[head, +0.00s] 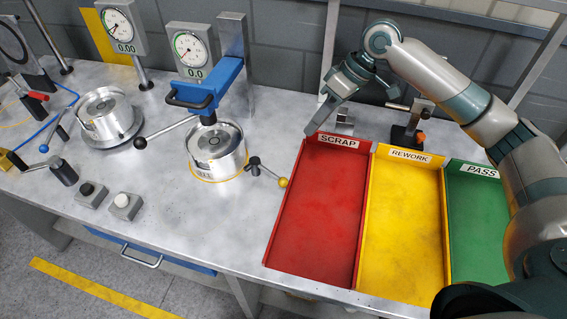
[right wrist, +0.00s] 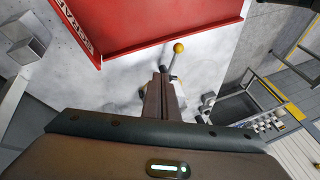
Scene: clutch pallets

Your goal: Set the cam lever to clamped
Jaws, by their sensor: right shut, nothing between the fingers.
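A short lever with a yellow ball end (head: 283,182) stands at the right of the round metal fixture (head: 217,152) under the blue press. Its rod runs from a dark pivot beside the fixture toward the red tray. The yellow ball also shows in the right wrist view (right wrist: 179,47), just beyond my fingertips. My right gripper (head: 311,129) is shut and empty, above the back left corner of the red tray and apart from the lever. Its closed fingers also show in the right wrist view (right wrist: 161,80). My left gripper is not in view.
Red SCRAP (head: 315,210), yellow REWORK (head: 402,225) and green PASS (head: 478,220) trays stand at the right, empty. The blue press (head: 208,88) with a long black-knobbed handle rises over the fixture. Another metal fixture (head: 109,118) and two push buttons are at the left. Bare bench lies in front.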

